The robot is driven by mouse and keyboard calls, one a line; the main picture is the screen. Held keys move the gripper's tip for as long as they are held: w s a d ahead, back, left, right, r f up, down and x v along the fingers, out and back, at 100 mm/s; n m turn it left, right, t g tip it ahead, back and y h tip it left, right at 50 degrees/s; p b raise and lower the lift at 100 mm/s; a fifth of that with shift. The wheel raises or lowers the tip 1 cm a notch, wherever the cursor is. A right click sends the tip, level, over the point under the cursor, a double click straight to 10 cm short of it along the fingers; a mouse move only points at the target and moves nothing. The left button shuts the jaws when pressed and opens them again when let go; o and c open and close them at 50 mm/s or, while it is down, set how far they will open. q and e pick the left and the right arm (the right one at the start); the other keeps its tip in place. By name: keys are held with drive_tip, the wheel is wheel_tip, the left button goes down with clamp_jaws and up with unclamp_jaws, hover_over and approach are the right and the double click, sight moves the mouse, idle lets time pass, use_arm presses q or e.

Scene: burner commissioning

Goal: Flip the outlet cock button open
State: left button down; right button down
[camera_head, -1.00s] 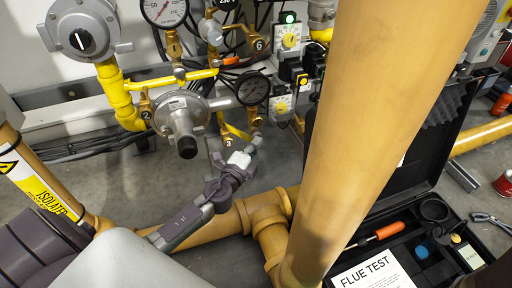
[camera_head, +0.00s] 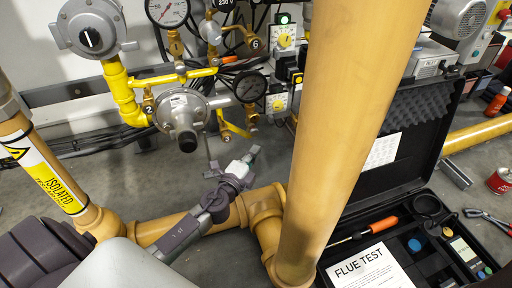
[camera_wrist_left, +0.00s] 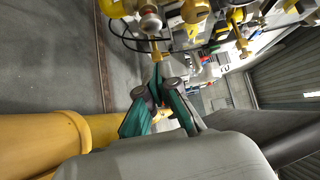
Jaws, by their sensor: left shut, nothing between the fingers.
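My left gripper (camera_head: 250,156) is shut and empty, in front of and below the pipework. In the left wrist view its green-lined fingers (camera_wrist_left: 158,80) come together at the tips. A brass fitting with a yellow lever (camera_head: 235,130) hangs under the dark-faced gauge (camera_head: 250,87), above the fingertips and apart from them in the head view. In the wrist view a small brass-yellow part (camera_wrist_left: 157,50) appears just beyond the tips; I cannot tell whether they touch. I cannot tell which part is the outlet cock button. My right gripper is not in view.
A thick tan pipe (camera_head: 340,120) stands to the right of my left gripper, and a tan pipe (camera_head: 165,232) runs low behind my arm. A grey regulator (camera_head: 183,112) is at the left. An open black case (camera_head: 400,190) holds a flue test sheet (camera_head: 368,270).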

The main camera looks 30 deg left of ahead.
use_arm(q)
drive_tip(key=s, duration=0.7)
drive_tip(key=shift+s+d, duration=0.25)
drive_tip(key=shift+s, duration=0.15)
